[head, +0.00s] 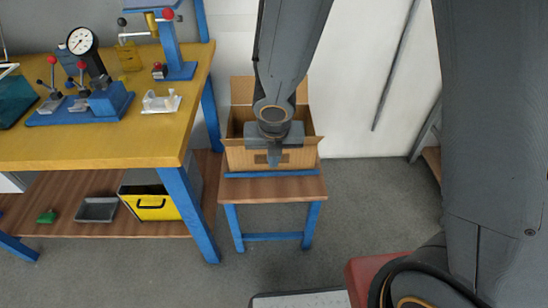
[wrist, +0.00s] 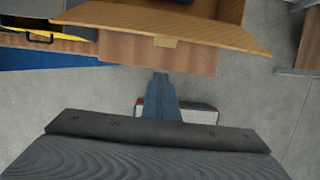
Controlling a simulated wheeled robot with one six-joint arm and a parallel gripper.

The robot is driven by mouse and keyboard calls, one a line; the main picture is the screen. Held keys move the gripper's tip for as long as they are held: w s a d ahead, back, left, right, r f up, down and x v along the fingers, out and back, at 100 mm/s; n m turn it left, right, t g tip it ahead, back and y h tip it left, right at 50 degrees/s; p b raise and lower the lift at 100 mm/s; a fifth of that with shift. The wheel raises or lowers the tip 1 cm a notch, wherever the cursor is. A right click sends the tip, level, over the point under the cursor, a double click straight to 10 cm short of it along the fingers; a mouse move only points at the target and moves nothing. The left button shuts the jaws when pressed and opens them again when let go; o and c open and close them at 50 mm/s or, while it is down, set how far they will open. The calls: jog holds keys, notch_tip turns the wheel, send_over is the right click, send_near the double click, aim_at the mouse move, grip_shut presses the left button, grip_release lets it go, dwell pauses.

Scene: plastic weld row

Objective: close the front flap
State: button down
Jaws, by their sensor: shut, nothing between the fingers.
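An open cardboard box (head: 238,160) stands on a small wooden stand; its back flap (head: 242,90) is up. In the wrist view the front flap (wrist: 120,18) is open, sticking outward across the top of the picture, with a small tape tab (wrist: 165,42) at its edge. My gripper (head: 275,160) is shut and empty, in front of the box in the head view, hiding part of its front. In the wrist view its fingertips (wrist: 161,76) lie just short of the flap's outer edge; I cannot tell whether they touch.
The small stand (head: 310,186) has blue legs. To the left is a yellow-topped workbench (head: 120,145) with fixtures, and a yellow-fronted bin (head: 150,206) on its lower shelf. Grey floor (head: 370,190) is free right of the stand.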

jog(key=shift+w+r+p, duration=0.2)
jog(key=shift+w+p, duration=0.6)
jog(key=shift+w, duration=0.15)
jog(key=shift+w+r+p, duration=0.15)
jog(key=shift+w+p, duration=0.65)
jog(key=shift+w, duration=0.1)
jog(key=shift+r, duration=0.1)
